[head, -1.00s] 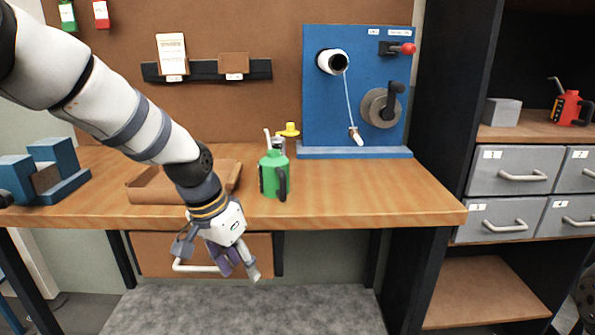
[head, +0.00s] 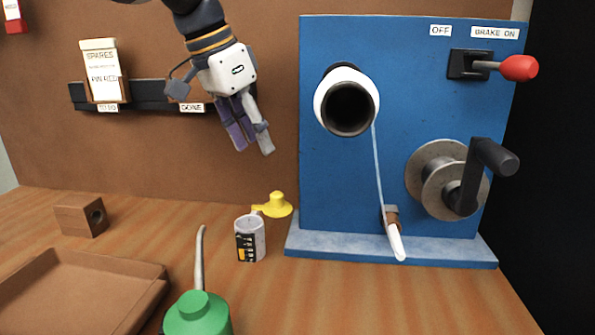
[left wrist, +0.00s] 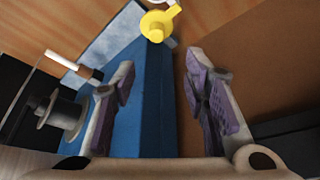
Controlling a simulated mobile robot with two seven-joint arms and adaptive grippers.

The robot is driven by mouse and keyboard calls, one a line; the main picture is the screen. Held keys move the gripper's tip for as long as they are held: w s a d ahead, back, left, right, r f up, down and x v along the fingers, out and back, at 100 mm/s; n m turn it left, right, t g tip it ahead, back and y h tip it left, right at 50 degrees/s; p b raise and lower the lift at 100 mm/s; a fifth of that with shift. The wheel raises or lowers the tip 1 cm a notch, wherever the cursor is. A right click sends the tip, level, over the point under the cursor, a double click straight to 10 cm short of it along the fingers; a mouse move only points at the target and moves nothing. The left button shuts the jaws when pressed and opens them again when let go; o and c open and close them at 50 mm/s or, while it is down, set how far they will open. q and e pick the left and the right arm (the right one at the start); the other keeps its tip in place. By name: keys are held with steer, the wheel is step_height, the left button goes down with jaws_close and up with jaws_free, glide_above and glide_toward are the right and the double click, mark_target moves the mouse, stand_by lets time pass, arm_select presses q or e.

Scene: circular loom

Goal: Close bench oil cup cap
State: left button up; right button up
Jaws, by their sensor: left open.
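The oil cup (head: 250,241) is a small grey-white cylinder with a black and orange gauge label, standing on the bench beside the blue panel's base. Its yellow cap (head: 274,205) is swung out to the upper right of the cup, open, with a knob on top. In the left wrist view the yellow cap (left wrist: 157,25) shows at the top centre, beyond the fingertips, with a bit of the cup's rim (left wrist: 160,3) above it. My left gripper (head: 254,148) is open and empty, pointing down above the cup and cap, apart from both. My right gripper is not in view.
The blue panel (head: 390,60) with a tube, crank reel (head: 447,180) and red-knobbed lever (head: 518,68) stands right of the cup. A green oil can (head: 197,314) with an upright spout stands in front. A brown tray (head: 80,290) and wooden block (head: 81,215) lie left.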

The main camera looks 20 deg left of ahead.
mark_target(276, 194)
arm_select(q)
steer(key=x, duration=0.7)
steer(key=s+x, duration=0.1)
steer(key=x, duration=0.3)
steer(key=shift+d+f, duration=0.1)
steer(key=shift+f, duration=0.15)
jaws_close()
